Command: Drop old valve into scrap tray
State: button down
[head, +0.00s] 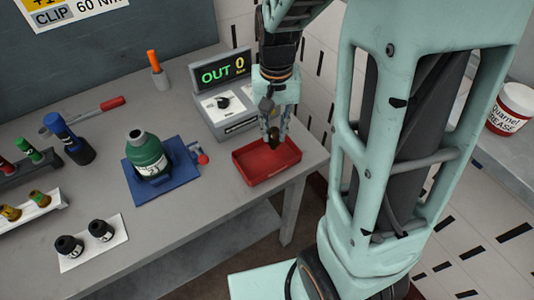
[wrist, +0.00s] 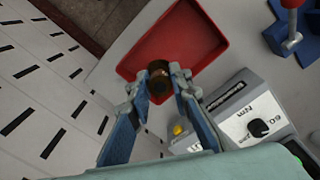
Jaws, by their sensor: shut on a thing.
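My gripper (head: 274,132) is shut on the old valve (head: 273,141), a small dark brownish piece. In the head view it hangs over the back part of the red scrap tray (head: 268,177), near the right end of the table. The wrist view shows the valve (wrist: 158,70) between the fingertips of my gripper (wrist: 160,88), with the tray (wrist: 205,58) beyond it. The tray floor that shows looks empty. The gap between valve and tray floor is hard to judge.
A grey torque device (head: 226,104) with an "OUT 0" display stands behind the tray. A green cylinder (head: 147,160) sits in a blue holder (head: 178,203) to the left. The table's right edge is close to the tray.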

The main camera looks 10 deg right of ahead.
aim_at(274, 148)
jog(key=shift+f+b, duration=2)
jog(key=shift+f, duration=0.75)
jog(key=c, duration=1.7)
grip_release()
jog(key=shift+r, duration=0.1)
notch_tip(274, 148, up, 12)
